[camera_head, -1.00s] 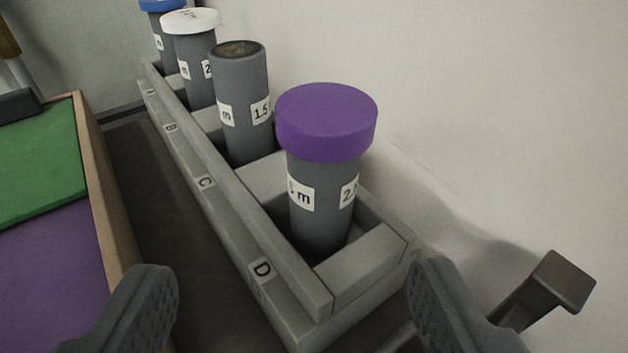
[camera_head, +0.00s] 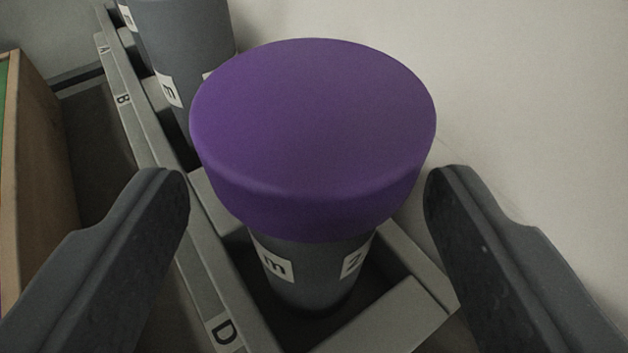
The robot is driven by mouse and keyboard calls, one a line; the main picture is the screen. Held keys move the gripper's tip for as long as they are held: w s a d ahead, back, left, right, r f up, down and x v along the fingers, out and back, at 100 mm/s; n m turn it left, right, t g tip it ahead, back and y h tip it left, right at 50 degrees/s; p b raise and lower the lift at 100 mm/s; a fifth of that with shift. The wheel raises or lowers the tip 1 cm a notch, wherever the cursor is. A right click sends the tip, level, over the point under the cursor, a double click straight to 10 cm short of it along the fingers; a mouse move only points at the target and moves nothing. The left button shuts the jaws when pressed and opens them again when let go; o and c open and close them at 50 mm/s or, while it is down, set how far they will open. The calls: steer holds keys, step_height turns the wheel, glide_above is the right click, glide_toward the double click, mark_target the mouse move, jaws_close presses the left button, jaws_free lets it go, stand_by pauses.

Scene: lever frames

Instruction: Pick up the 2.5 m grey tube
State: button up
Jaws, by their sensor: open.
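The grey tube (camera_head: 312,277) with a purple cap (camera_head: 314,130) stands upright in slot D of the grey rack (camera_head: 224,318). Its labels are only partly readable here, showing an "m" and part of a "2". My gripper (camera_head: 307,190) is open, with one finger on each side of the purple cap. Gaps show between the fingers and the cap, and neither finger visibly touches it. The cap hides the upper part of the tube.
Another grey tube (camera_head: 186,50) stands behind on the left, partly hidden by the purple cap. A wooden-edged box (camera_head: 32,170) is at the far left. A pale wall (camera_head: 530,90) runs along the right, close to the rack.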

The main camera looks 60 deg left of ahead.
steer(key=shift+b+x, duration=0.4)
steer(key=shift+x, duration=2.15)
steer(key=shift+w+d+f, duration=0.1)
jaws_close()
